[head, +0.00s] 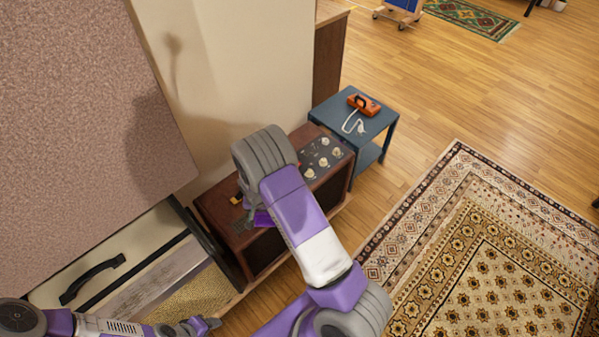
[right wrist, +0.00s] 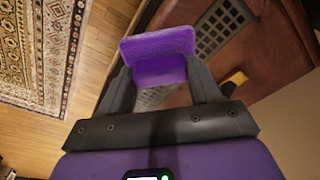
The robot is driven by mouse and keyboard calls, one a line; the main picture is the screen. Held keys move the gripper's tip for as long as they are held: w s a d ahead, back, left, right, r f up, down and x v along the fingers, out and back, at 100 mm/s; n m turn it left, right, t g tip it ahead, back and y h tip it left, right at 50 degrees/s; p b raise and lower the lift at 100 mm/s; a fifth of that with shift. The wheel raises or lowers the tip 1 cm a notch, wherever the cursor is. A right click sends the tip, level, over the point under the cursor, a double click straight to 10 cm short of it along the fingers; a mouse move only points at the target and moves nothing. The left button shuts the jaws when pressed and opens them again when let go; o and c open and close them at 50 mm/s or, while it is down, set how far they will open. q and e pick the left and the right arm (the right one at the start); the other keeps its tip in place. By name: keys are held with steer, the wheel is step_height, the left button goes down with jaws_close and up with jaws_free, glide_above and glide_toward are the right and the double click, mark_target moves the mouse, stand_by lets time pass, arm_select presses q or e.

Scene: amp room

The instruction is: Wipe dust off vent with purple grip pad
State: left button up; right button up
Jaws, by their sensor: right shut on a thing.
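The purple grip pad (right wrist: 158,44) is held between the two fingers of my right gripper (right wrist: 162,78) in the right wrist view. A bit of the pad (head: 262,218) shows in the head view beside my right wrist. The vent, a grey grid (right wrist: 222,28), lies on the brown top of a cabinet. The pad hides part of it, and I cannot tell whether the pad touches it. My right gripper (head: 250,215) is over the cabinet top, mostly hidden by its own wrist. My left gripper (head: 202,325) is low at the left; its jaw opening is unclear.
The brown amp cabinet (head: 333,190) has knobs on a dark panel. A small yellow and black item (right wrist: 234,80) lies near the vent. A blue side table (head: 375,122) holds an orange device (head: 365,104). A large speaker box (head: 80,110) stands left. The patterned rug (head: 490,270) is clear.

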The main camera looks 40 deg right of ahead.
steer(key=r, duration=0.1)
steer(key=r+p, duration=0.1)
steer(key=r, duration=0.1)
steer(key=shift+w, duration=0.3)
steer(key=shift+r+p, duration=1.8)
steer(key=shift+r, duration=0.4)
